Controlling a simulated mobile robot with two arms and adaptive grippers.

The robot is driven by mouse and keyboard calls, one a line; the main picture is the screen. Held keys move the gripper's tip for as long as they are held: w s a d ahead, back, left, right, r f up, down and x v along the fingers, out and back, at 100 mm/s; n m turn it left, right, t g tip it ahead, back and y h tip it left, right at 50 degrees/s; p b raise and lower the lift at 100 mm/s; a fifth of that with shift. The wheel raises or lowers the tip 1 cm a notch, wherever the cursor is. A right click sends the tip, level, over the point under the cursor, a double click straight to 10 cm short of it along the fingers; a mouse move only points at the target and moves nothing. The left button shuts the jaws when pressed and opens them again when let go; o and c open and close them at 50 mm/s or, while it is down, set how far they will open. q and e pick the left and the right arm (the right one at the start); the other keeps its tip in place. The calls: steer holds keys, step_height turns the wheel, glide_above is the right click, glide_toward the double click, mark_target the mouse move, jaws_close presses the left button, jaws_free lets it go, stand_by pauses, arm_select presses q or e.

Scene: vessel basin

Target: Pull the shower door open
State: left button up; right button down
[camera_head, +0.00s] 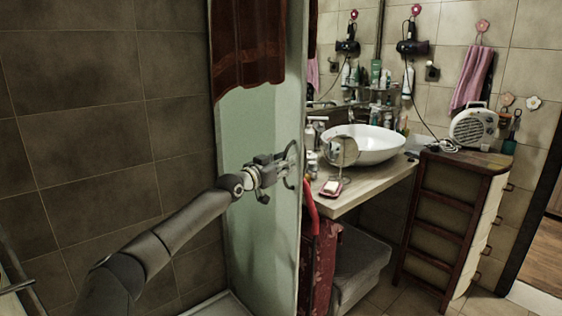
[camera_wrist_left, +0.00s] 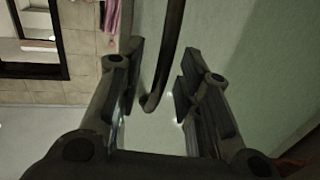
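The shower door (camera_head: 258,245) is a pale green, upright panel in the middle of the head view, with a dark red cloth (camera_head: 248,45) over its upper part. Its dark curved handle (camera_head: 292,150) is near the panel's right side. My left gripper (camera_head: 281,172) is at the handle. In the left wrist view, the handle (camera_wrist_left: 172,45) comes down between the two spread fingers of the left gripper (camera_wrist_left: 158,85), with gaps visible on both sides. The pale door surface (camera_wrist_left: 225,35) shows behind it. My right gripper is in neither view.
Right of the door are a wooden counter (camera_head: 370,184) with a white basin (camera_head: 372,150), a round mirror (camera_head: 341,151) and a grey cushioned stool (camera_head: 358,262). A wooden cabinet (camera_head: 450,205) stands farther right. Brown tiled wall (camera_head: 75,120) fills the left.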

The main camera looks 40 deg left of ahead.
arm_select(q)
steer(key=shift+s, duration=0.3)
steer(key=s, duration=0.7)
steer(key=shift+s+d, duration=0.2)
steer(key=shift+d, duration=0.15)
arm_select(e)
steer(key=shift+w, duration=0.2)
arm_select(q)
steer(key=shift+r, duration=0.1)
